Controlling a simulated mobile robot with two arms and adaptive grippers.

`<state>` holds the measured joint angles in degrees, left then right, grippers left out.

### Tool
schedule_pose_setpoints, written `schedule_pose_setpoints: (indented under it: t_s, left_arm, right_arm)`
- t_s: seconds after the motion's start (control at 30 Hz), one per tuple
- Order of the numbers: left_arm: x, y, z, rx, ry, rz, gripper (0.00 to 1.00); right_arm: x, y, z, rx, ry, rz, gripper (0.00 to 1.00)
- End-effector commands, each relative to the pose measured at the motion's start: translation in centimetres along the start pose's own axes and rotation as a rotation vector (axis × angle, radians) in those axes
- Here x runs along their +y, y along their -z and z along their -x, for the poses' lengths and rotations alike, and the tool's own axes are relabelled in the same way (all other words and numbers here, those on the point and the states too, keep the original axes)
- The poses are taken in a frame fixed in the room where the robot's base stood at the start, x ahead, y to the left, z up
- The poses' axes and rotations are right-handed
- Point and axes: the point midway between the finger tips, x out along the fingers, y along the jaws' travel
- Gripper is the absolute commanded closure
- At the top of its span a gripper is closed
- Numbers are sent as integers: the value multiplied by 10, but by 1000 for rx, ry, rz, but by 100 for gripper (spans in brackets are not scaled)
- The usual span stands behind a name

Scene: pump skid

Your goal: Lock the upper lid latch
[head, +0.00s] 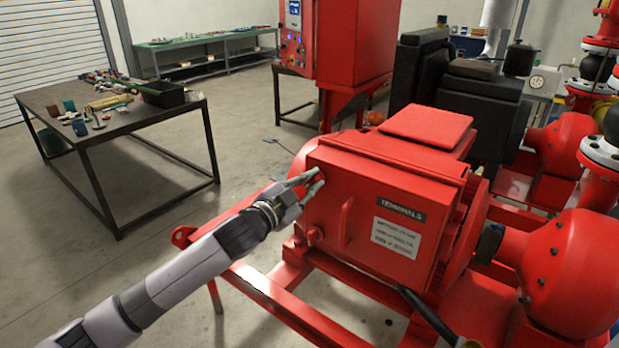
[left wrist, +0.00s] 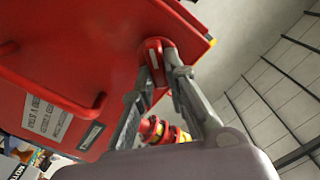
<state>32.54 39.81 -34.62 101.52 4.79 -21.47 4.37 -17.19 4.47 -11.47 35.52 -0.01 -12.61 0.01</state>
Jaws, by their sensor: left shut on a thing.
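The red terminal box lid (head: 365,195) carries a black TERMINALS label, a pale text plate and a red handle (head: 346,222). My left gripper (head: 318,180) is at the lid's upper left edge. In the left wrist view, its fingers (left wrist: 162,76) are shut on a red latch (left wrist: 154,52) at the lid's edge, one finger on each side. The fingers cover the upper latch in the head view, so its angle is hard to tell there. A lower red latch (head: 314,235) shows below it on the same edge. My right gripper is not in view.
Red frame rails (head: 270,300) run below the box. A red pump housing (head: 575,270) stands to the right. A worktable (head: 110,135) with tools stands at the left, and a red cabinet (head: 350,40) behind. Open floor lies between worktable and skid.

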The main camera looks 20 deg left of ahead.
Motion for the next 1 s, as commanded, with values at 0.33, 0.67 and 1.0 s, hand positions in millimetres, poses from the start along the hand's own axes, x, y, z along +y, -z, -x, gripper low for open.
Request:
schedule_pose_setpoints:
  t_s: [0.33,0.67,1.0]
  left_arm:
    - [3,0,0,0,-1,-329,100]
    - [6,-2,0,0,-1,-623,100]
    - [8,-4,0,0,-1,-823,100]
  right_arm:
    - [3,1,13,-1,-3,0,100]
    - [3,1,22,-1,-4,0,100]
    - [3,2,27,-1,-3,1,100]
